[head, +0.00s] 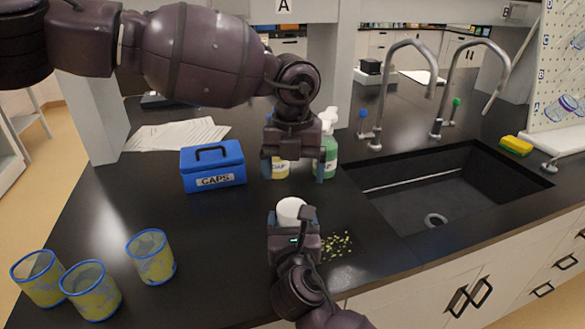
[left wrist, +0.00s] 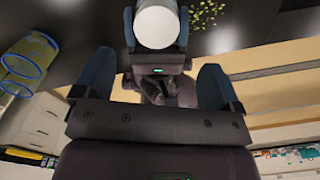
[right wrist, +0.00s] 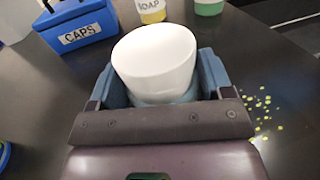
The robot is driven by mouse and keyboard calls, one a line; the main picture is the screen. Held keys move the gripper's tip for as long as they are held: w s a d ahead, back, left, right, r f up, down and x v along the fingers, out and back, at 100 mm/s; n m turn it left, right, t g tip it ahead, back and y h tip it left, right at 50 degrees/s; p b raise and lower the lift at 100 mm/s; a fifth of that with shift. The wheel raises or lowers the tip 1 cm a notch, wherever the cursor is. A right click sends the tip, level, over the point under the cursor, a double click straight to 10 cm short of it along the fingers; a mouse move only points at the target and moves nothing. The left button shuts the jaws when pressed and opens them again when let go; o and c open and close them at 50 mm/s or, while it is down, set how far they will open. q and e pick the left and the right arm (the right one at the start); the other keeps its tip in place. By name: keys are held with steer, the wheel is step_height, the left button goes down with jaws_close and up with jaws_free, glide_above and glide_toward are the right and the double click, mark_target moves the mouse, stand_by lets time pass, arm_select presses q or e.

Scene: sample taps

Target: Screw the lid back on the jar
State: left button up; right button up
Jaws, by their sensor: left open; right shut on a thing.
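A white, round-topped piece, apparently the lid (head: 291,211), shows in the head view at the counter's front middle. In the right wrist view the white lid (right wrist: 155,58) sits, slightly tilted in the picture, over a pale bluish band, apparently the jar (right wrist: 165,98). Whether it is screwed tight cannot be told. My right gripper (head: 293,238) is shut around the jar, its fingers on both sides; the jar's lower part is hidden. My left gripper (head: 293,172) is open and empty above and behind the lid, fingers pointing down. The left wrist view shows the white top (left wrist: 156,27) beyond its fingers.
A blue CAPS box (head: 213,168) stands left of my grippers. Soap bottles (head: 329,150) stand behind the left gripper. Several yellow-green bits (head: 337,246) lie to the right. Three blue-rimmed cups (head: 151,259) stand front left. A sink (head: 440,190) is at right.

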mark_target(294, 208)
arm_select(q)
steer(key=shift+a+n, duration=0.15)
steer(key=shift+n, duration=0.15)
steer(key=shift+f, duration=4.05)
steer(key=c, duration=1)
steer(key=m, duration=0.4)
steer(key=shift+s, duration=0.1)
steer(key=m, duration=0.6)
